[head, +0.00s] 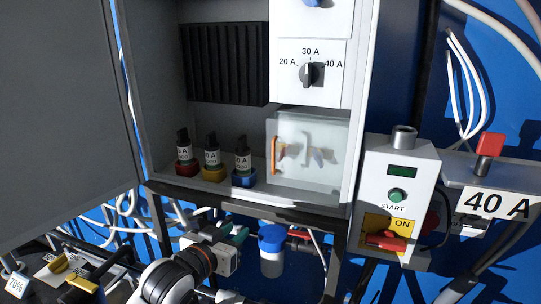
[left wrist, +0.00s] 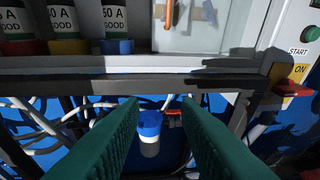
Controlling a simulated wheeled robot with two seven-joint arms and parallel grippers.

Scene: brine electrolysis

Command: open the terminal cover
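The terminal cover (head: 325,184) is a clear panel at the lower right inside the grey cabinet. It sits closed over the terminals, with an orange handle (head: 274,156) upright along its left edge. Parts behind it show blurred through the panel. In the left wrist view the handle (left wrist: 169,14) and the cover's lower part (left wrist: 205,40) show at the top edge. My left gripper (head: 240,233) is below the cabinet's bottom edge, lower and to the left of the cover, apart from it. Its green fingers (left wrist: 160,104) are open with nothing between them. My right gripper is not in view.
Three fuses stand left of the cover in red (head: 186,168), yellow (head: 213,173) and blue (head: 244,178) holders. The cabinet's front ledge (head: 250,199) lies above my gripper. A blue-capped bottle (head: 271,262) is beside it. The start box (head: 398,180) stands right. The cabinet door (head: 60,110) is open left.

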